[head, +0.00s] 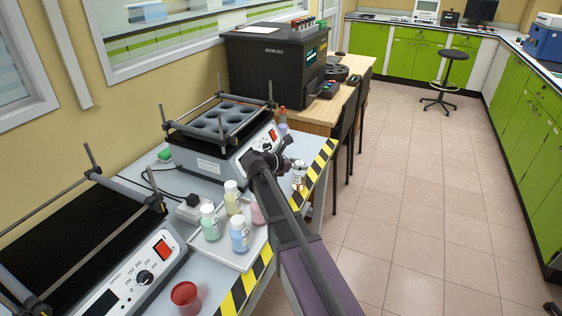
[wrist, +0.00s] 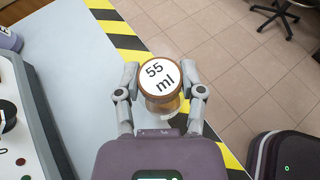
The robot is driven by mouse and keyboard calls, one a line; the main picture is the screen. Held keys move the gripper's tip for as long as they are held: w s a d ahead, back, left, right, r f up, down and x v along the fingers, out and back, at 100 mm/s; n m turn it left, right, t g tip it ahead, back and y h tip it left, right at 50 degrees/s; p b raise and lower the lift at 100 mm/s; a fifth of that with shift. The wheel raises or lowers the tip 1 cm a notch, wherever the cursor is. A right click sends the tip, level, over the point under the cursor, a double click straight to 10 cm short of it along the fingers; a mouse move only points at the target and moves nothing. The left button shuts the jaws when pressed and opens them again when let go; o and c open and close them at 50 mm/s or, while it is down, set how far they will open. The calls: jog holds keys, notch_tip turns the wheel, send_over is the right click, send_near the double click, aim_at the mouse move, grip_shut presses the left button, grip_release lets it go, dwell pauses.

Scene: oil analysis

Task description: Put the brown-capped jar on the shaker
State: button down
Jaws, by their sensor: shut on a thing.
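The brown-capped jar (wrist: 160,78) is between the fingers of my gripper (wrist: 165,86). Its cap faces the wrist camera and reads "55 ml". In the head view my gripper (head: 285,165) holds the jar (head: 299,179) near the striped table edge, right of the far shaker's front; my arm hides part of this. The far shaker (head: 205,160) carries a rack with round holes and has a red switch on its front panel. A nearer shaker (head: 130,284) with a flat black top, a dial and a red switch stands at the lower left.
A red cup-like item (head: 185,296) sits near the table front. Metal bars rise around both shakers. A black machine (head: 275,65) stands beyond.

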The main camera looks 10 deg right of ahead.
jog(key=shift+w+a, duration=0.5)
jog(key=shift+a, duration=0.2)
jog(key=shift+w+a, duration=0.5)
jog(key=shift+a, duration=0.15)
jog(key=w+a, duration=0.2)
jog(key=a, duration=0.1)
jog(key=shift+w+f+b, duration=0.1)
jog(key=shift+f+b, duration=0.25)
jog(key=shift+f, duration=0.1)
jog(key=shift+c, duration=1)
grip_release()
